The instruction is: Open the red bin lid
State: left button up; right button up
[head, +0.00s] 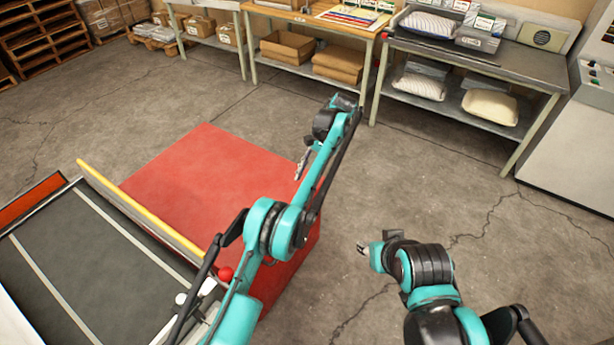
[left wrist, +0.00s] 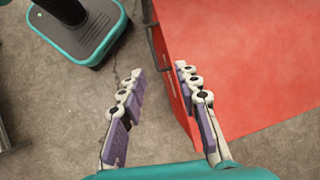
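The red bin (head: 190,180) stands on the floor left of centre in the head view, its flat red lid down. In the left wrist view the red surface (left wrist: 250,60) fills the right side, with a dark bar (left wrist: 152,40) along its edge. My left gripper (head: 301,164) is at the bin's right edge in the head view. In the left wrist view its fingers (left wrist: 160,70) are apart and empty, one over the floor, the other overlapping the bin's edge; contact is unclear. My right gripper (head: 363,248) is over bare floor right of the bin; its finger opening is unclear.
A conveyor (head: 90,270) with a yellow rail (head: 135,208) borders the bin's left side. Tables with boxes and pillows line the back, including a grey workbench (head: 500,65). A grey machine (head: 575,145) stands at right. The floor between is clear.

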pick_arm(q)
jog(key=shift+r, duration=0.15)
dwell(0.4)
jog(key=s+a+r+n+t+h, duration=0.2)
jog(key=s+a+r, duration=0.2)
jog(key=a+r, duration=0.35)
jog(key=s+a+r+n+t+h, duration=0.1)
jog(key=s+a+r+t, duration=0.1)
jog(key=s+a+r, duration=0.5)
jog(key=s+a+r+n+t+h, duration=0.1)
jog(key=s+a+r+n+t, duration=0.2)
jog(key=s, duration=0.4)
jog(key=s+a+f+n+t+h, duration=0.1)
jog(key=s+a+f+t, duration=0.2)
jog(key=s+f, duration=0.5)
jog(key=s+a, duration=0.1)
jog(key=s, duration=0.3)
jog(key=shift+s+a+f+n, duration=0.2)
jog(key=shift+a+f+n, duration=0.1)
jog(key=shift+n, duration=0.1)
